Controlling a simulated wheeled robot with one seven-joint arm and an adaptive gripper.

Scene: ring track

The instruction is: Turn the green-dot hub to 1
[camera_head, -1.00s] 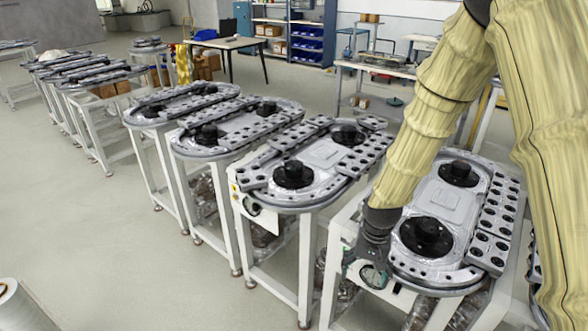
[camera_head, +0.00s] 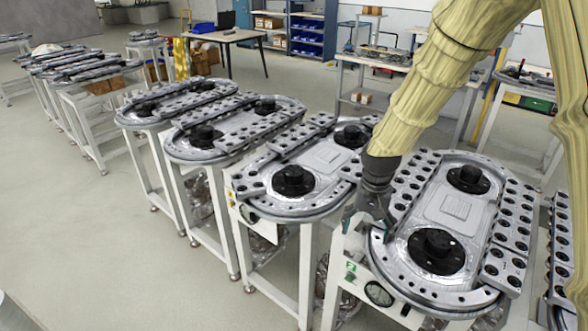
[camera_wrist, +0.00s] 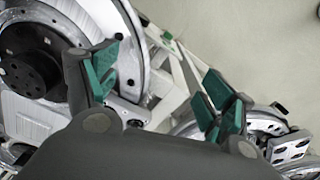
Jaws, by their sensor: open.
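My gripper (camera_head: 368,218) is open and empty, pointing down beside the left edge of the nearest right ring track (camera_head: 455,225). Its green-padded fingers stand apart in the wrist view (camera_wrist: 162,90), with nothing between them. A small green mark (camera_head: 350,267) is on the front panel below that track, beside a round dial (camera_head: 378,293). The dial's reading is too small to tell. The track has a near black hub (camera_head: 436,250) and a far black hub (camera_head: 468,179). A black hub (camera_wrist: 30,65) also shows at the left of the wrist view. No green dot is visible on the hubs.
Another ring track (camera_head: 318,160) stands close to the left, with a narrow gap between the stands. More track stands (camera_head: 208,140) line up behind it. A workbench (camera_head: 375,60) and shelves (camera_head: 308,40) are at the back.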

